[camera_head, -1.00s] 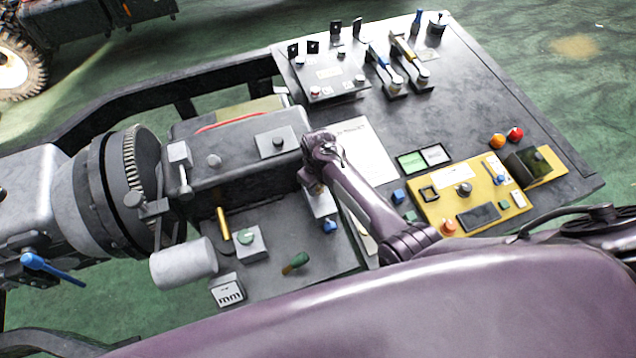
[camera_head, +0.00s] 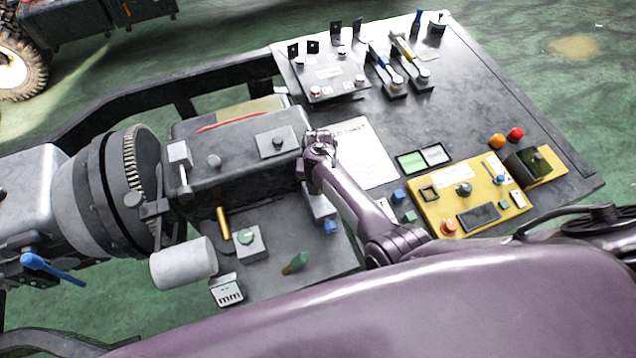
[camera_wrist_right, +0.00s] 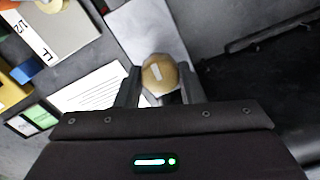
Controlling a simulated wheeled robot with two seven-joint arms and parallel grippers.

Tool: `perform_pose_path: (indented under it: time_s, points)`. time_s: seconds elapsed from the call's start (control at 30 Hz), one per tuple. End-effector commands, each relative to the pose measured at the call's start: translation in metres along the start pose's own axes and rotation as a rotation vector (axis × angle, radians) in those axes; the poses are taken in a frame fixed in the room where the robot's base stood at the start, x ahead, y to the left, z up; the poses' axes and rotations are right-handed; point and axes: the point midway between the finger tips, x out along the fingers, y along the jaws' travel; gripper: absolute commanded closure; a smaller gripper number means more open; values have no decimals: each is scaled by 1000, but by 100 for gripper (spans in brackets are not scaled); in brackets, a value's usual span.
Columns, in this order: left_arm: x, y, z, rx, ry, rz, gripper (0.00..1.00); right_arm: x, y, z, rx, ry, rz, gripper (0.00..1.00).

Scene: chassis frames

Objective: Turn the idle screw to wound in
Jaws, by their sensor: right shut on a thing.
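The idle screw (camera_wrist_right: 158,71) shows in the right wrist view as a round brass head with a short white mark, slightly tilted from upright in the picture. It sits against a pale grey block (camera_wrist_right: 142,30). My right gripper (camera_wrist_right: 159,86) is shut on the screw head, with one dark finger on each side. In the head view my purple right arm (camera_head: 350,200) reaches to the pale block (camera_head: 318,204) beside the dark housing, and its wrist hides the screw there. My left gripper is not in view.
A yellow control panel (camera_head: 462,200) with knobs and a display lies right of my arm. A white printed sheet (camera_head: 362,152) lies behind it. A large toothed chuck (camera_head: 130,185) stands at the left, and a green-tipped lever (camera_head: 296,262) stands in front.

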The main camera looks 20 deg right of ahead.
Motion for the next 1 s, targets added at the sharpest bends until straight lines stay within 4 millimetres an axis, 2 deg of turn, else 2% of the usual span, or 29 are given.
perform_pose_path:
  time_s: [0.67,0.7,0.87,1.0]
  points:
    - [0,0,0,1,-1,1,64,-1,0,-2,64,4,-1,88]
    - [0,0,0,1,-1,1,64,-1,0,-2,63,4,-1,62]
    - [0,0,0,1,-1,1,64,-1,0,-1,63,3,-1,43]
    - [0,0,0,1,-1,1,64,0,0,-1,62,2,0,43]
